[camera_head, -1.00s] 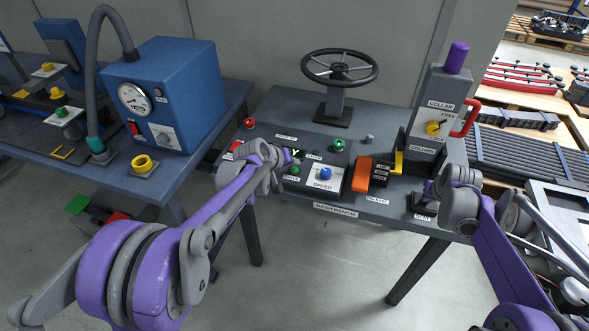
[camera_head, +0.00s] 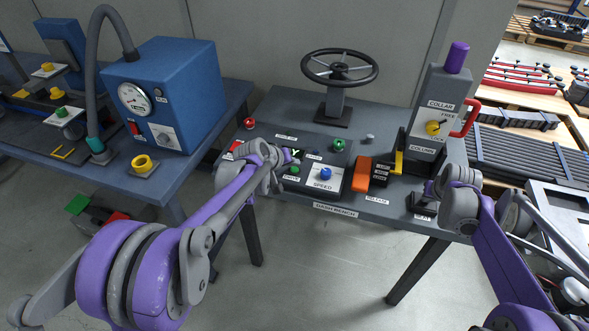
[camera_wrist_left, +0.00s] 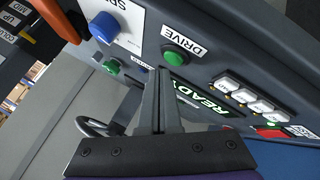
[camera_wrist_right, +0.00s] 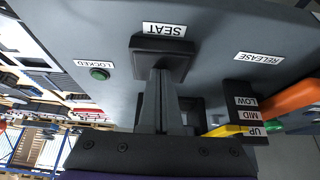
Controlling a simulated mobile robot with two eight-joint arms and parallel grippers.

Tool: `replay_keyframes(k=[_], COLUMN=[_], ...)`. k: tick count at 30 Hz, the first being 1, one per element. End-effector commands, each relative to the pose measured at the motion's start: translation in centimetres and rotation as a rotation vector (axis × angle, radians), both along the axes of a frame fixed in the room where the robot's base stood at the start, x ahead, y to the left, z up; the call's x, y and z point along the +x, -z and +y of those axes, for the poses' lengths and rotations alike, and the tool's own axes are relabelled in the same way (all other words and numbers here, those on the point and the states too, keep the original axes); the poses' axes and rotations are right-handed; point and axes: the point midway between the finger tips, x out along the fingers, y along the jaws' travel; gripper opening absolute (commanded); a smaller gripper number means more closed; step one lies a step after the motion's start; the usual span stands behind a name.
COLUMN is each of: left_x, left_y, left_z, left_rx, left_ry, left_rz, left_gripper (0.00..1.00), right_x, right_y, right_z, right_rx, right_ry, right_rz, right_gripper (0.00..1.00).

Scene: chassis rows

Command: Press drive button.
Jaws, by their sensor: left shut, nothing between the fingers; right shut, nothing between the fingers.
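The green drive button (camera_wrist_left: 175,60) sits in a dark round collar beside the DRIVE label in the left wrist view. It also shows on the dash bench in the head view (camera_head: 294,169). My left gripper (camera_wrist_left: 161,72) is shut and empty, with its fingertips close to the button's side of the panel. A gap seems to lie between tips and button, but I cannot tell how deep. My right gripper (camera_wrist_right: 161,72) is shut and empty, with its tips at the dark block by the SEAT label (camera_wrist_right: 165,30); contact is unclear.
Beside the button are the READY display (camera_wrist_left: 205,98), a blue speed knob (camera_wrist_left: 105,27) and several white switches (camera_wrist_left: 250,98). An orange lever (camera_head: 361,174), a steering wheel (camera_head: 340,67) and a column unit (camera_head: 436,110) stand on the bench. A blue machine (camera_head: 165,90) is on the left table.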

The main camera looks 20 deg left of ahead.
Motion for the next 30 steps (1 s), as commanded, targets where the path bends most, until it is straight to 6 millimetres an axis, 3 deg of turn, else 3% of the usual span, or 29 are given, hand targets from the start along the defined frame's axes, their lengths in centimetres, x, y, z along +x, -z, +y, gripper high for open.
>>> replay_keyframes(k=[30], left_x=[0.03], left_y=[0.82], left_z=[-0.01], left_rx=[0.000], left_ry=[0.000], left_rz=[0.000], left_gripper=[0.00], right_x=[-0.03], right_y=[0.06], right_z=[0.00], right_rx=[0.000], right_ry=[0.000], right_rz=[0.002], right_gripper=[0.00])
